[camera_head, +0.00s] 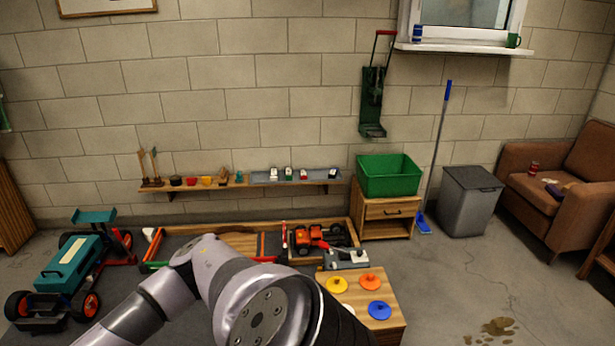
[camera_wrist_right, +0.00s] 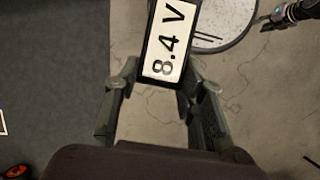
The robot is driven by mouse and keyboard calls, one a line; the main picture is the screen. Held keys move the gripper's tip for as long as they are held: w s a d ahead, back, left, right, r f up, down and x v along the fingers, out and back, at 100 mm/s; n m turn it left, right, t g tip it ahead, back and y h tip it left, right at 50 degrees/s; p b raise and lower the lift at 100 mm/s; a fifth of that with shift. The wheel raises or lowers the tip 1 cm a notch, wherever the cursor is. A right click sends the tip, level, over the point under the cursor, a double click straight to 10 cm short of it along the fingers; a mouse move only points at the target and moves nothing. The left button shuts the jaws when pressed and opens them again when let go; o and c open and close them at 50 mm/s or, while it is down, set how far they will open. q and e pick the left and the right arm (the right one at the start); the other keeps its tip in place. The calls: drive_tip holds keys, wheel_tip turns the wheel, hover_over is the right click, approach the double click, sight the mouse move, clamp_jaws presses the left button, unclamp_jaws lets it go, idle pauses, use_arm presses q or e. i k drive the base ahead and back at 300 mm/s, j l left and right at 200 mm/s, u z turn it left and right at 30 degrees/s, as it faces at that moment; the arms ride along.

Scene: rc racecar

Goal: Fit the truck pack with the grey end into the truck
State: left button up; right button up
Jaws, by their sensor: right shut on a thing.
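My right gripper (camera_wrist_right: 160,82) shows in the right wrist view, its fingers shut on a dark battery pack (camera_wrist_right: 168,42) with a white label reading "8.4 V". No grey end shows on the part of the pack in view. One of my arms crosses the foreground, and no gripper shows there. A dark, gripper-like part (camera_wrist_right: 290,12) at the top right of the right wrist view may be my left gripper; its jaws are too small to read.
A teal car (camera_head: 72,264) stands at the left. A wooden box (camera_head: 391,326) with coloured discs is right of my arm. A wooden cabinet (camera_head: 386,222) bears a green crate (camera_head: 388,185). A wall shelf (camera_head: 215,185) holds small items. Open floor lies at the right.

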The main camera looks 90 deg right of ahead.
sight(332, 237)
drive_tip(key=i+l+z, duration=0.2)
drive_tip(key=z, duration=0.2)
drive_tip(key=i+l+z, duration=0.1)
drive_tip(key=i+z, duration=0.75)
drive_tip(key=i+j+z, duration=0.1)
drive_tip(key=i+z, duration=0.15)
drive_tip(key=z, duration=0.2)
drive_tip(key=i+j+z, duration=0.2)
drive_tip(key=z, duration=0.2)
drive_tip(key=i+l+z, duration=0.15)
drive_tip(key=i+z, duration=0.25)
drive_tip(key=i, duration=0.25)
drive_tip(key=i+z, duration=0.4)
drive_tip(key=i, duration=0.25)
drive_tip(key=i+j+z, duration=0.25)
drive_tip(key=i+z, duration=0.2)
drive_tip(key=i, duration=0.2)
drive_tip(key=i+l, duration=0.15)
drive_tip(key=i, duration=0.4)
drive_tip(key=i+l, duration=0.15)
drive_tip(key=i, duration=0.4)
